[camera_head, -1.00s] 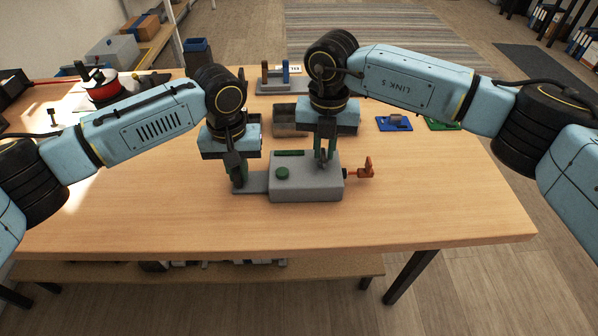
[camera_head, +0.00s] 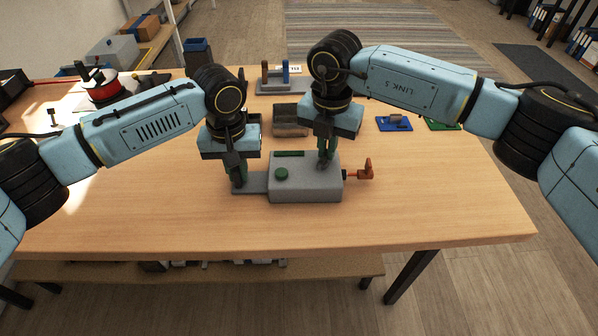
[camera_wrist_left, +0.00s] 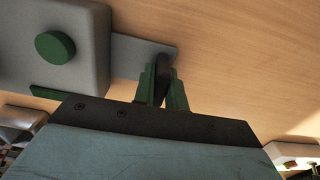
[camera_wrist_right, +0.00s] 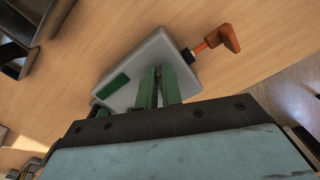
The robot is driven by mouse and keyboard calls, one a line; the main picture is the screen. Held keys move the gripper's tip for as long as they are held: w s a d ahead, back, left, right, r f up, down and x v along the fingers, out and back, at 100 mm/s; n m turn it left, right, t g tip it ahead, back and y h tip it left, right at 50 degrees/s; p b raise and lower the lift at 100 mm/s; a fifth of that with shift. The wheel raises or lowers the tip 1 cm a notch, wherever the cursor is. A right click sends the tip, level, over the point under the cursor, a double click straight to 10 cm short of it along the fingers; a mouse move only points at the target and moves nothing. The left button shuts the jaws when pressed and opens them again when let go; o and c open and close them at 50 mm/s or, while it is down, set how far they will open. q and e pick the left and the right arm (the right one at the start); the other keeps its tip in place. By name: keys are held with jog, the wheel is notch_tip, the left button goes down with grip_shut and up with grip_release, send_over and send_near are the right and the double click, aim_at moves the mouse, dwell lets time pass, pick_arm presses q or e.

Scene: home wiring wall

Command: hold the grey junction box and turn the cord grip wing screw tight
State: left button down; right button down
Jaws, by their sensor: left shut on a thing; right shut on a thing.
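The grey junction box (camera_head: 307,186) lies on the wooden table, with a round green knob (camera_head: 282,174) and a green strip on top. A flat grey plate extends from its left side. My left gripper (camera_head: 239,182) is shut on a dark upright tab (camera_wrist_left: 161,82) on this plate. My right gripper (camera_head: 324,160) points down over the box's top right part and is shut. Its fingers (camera_wrist_right: 162,76) hide most of what they hold, apparently the wing screw. An orange rod with an angled orange end (camera_head: 366,169) sticks out of the box's right side.
Behind the box stand a grey-brown open bin (camera_head: 291,120) and a rack with upright handles (camera_head: 281,80). A blue tray (camera_head: 394,124) and a green one (camera_head: 441,124) lie at the back right. The table front is clear.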

jog(key=shift+s+d+m, duration=0.1)
jog(key=shift+m, duration=0.4)
jog(key=shift+s+m, duration=0.1)
jog(key=shift+m, duration=0.9)
jog(key=shift+s+m, duration=0.15)
jog(key=shift+m, duration=0.85)
